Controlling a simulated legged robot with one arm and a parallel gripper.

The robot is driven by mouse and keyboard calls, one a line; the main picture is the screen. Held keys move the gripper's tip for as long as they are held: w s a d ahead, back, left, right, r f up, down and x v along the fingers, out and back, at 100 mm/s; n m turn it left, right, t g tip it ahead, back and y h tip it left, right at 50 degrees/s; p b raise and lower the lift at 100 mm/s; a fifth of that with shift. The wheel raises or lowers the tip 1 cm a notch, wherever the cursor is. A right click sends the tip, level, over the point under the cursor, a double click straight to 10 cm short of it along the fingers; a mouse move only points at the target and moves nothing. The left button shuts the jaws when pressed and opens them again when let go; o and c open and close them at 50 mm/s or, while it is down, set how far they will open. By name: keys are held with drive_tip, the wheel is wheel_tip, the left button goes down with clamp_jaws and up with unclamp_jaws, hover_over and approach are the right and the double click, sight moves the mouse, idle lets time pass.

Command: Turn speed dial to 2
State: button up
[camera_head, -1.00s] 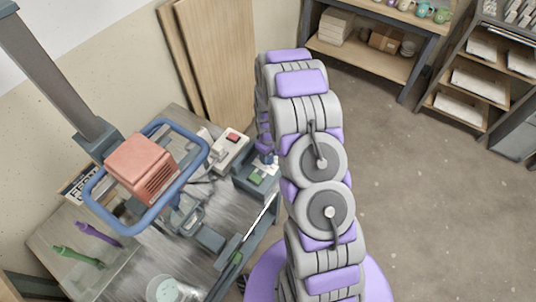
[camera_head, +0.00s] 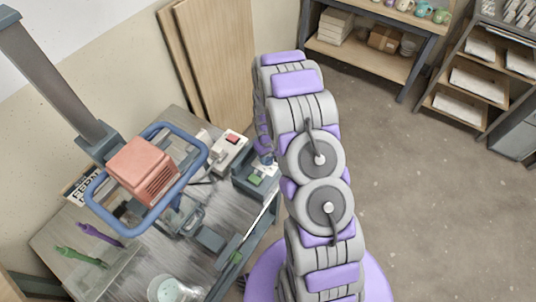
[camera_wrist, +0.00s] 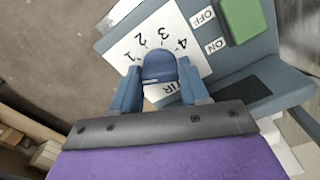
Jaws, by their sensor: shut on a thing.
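The blue speed dial (camera_wrist: 159,66) sits on a white label plate (camera_wrist: 118,52) printed with 1, 2, 3 and 4 in an arc around its far side. My gripper (camera_wrist: 158,80) is shut on the dial, one finger on each side. I cannot tell which number the dial points to. The grey control box (camera_wrist: 285,82) carries a green switch (camera_wrist: 242,19) to the right, by the ON and OFF labels. In the head view the control box (camera_head: 243,187) stands at the bench's right edge; my arm largely hides the dial there.
A mixer with an orange motor (camera_head: 143,169) and a blue ring guard (camera_head: 133,233) stands over the bench left of the arm. A box with a red button (camera_head: 232,139) is behind the control box. A translucent bucket (camera_head: 165,289) is at the front. Open floor lies right.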

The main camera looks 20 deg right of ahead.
sight(268, 156)
drive_tip(key=m+p, duration=0.1)
drive_tip(key=m, duration=0.2)
drive_tip(key=m+p, duration=0.1)
drive_tip(key=m, duration=0.2)
drive_tip(key=shift+w+r+m, duration=0.2)
drive_tip(key=shift+m, duration=0.1)
drive_tip(key=m+p, duration=0.1)
drive_tip(key=m, duration=0.5)
drive_tip(key=shift+w+m, duration=0.1)
drive_tip(key=shift+m, duration=0.2)
drive_tip(key=o, duration=0.8)
drive_tip(key=shift+c, duration=0.2)
drive_tip(key=o, duration=0.3)
drive_tip(key=shift+f, duration=0.1)
wheel_tip(268, 156, up, 17)
drive_tip(key=p, duration=0.1)
drive_tip(key=shift+p, duration=0.35)
drive_tip(key=shift+r, duration=0.2)
